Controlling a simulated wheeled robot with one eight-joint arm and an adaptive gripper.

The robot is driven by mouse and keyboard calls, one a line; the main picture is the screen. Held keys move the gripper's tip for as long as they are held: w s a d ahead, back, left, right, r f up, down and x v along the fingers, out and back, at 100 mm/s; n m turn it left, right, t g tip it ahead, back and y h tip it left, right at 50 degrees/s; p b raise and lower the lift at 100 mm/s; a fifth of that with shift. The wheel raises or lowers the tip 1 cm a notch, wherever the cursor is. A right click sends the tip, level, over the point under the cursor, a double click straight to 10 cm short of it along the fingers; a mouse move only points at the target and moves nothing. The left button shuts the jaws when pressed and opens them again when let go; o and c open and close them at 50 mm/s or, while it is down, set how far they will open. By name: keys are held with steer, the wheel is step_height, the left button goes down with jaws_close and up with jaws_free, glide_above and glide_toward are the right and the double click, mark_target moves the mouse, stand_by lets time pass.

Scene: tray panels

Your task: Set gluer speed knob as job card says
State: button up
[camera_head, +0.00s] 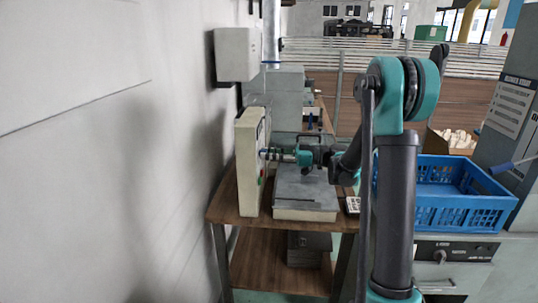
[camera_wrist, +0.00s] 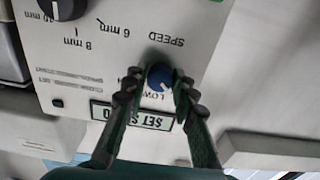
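The blue speed knob (camera_wrist: 159,76) sits on a white panel (camera_wrist: 110,60) that appears upside down in the wrist view. "SPEED" and "LOW" are printed near it; its exact setting is hard to read. My gripper (camera_wrist: 159,80) has one finger on each side of the knob, with narrow gaps showing, so it looks open around it. A dark-framed label beginning "SET" (camera_wrist: 132,116) is partly covered by the fingers. In the head view my gripper (camera_head: 272,154) reaches left to the cream panel box (camera_head: 249,165), seen edge-on. No job card is readable.
A black knob (camera_wrist: 62,8) with mm marks is on the same panel. The panel box stands on a wooden table (camera_head: 228,205) beside a grey machine (camera_head: 305,190). A blue crate (camera_head: 460,212) is right of my arm. A wall (camera_head: 130,150) is close on the left.

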jaws_close()
steer(key=shift+m, duration=0.4)
steer(key=m, duration=1.9)
stand_by(0.5)
steer(key=o, duration=0.6)
jaws_free()
